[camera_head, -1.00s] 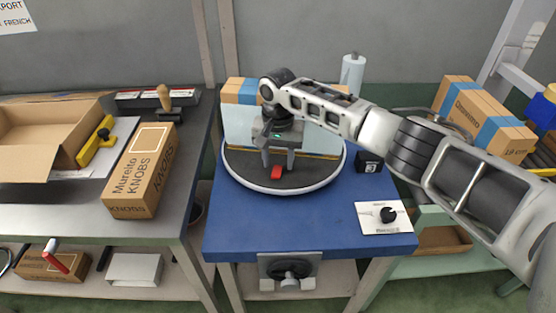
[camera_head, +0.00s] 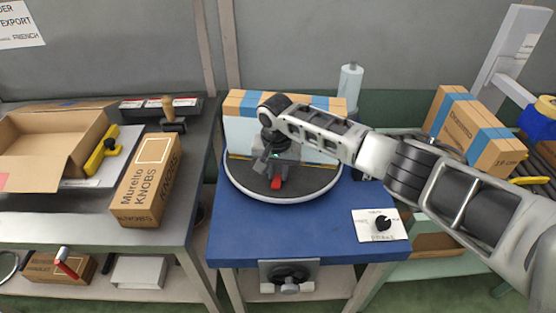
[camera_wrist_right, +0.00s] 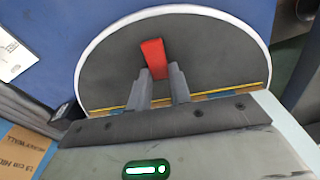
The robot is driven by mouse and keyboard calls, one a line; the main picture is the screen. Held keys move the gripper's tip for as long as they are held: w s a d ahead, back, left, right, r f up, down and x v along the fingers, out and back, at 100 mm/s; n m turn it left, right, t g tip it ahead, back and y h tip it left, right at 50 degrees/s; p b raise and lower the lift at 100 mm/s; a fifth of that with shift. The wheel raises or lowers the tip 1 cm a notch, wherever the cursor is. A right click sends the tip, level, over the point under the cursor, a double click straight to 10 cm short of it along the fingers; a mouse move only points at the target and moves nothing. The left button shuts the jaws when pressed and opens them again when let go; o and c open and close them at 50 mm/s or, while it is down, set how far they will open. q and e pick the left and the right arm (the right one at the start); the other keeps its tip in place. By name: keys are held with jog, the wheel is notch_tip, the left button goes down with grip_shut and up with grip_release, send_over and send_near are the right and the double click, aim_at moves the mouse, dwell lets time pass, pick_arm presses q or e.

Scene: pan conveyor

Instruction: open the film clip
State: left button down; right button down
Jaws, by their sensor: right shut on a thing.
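The film clip looks to be the small red piece (camera_head: 276,183) on the dark round turntable (camera_head: 245,183). It also shows in the right wrist view (camera_wrist_right: 153,56), upright at the fingertips. My right gripper (camera_head: 278,176) reaches down over the turntable from the right; in the right wrist view its fingers (camera_wrist_right: 158,80) are shut on the red piece near its lower end. Part of the red piece is hidden between the fingers. My left gripper is not in view.
A box with blue tape and pale film (camera_head: 240,130) stands on the turntable behind my gripper. A dial panel (camera_head: 365,228) sits at the right front of the blue table (camera_head: 300,235). A Muretto Knobs box (camera_head: 140,190) stands on the left bench. The table's left front is clear.

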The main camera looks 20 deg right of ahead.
jog(key=shift+s+r+t+p, duration=0.25)
jog(key=shift+r+t+p, duration=0.2)
jog(key=shift+p, duration=0.35)
jog(key=shift+s+a+f+t+h, duration=0.1)
jog(key=shift+f+t+h, duration=0.2)
jog(key=shift+t+h, duration=0.1)
jog(key=shift+f+t, duration=0.15)
jog(key=shift+t, duration=0.2)
jog(key=shift+t+h+b, duration=0.3)
jog(key=shift+t+h, duration=0.1)
jog(key=shift+t, duration=0.1)
jog(key=c, duration=1.3)
grip_release()
jog(key=shift+s, duration=0.1)
jog(key=shift+r, duration=0.2)
jog(key=v, duration=1.6)
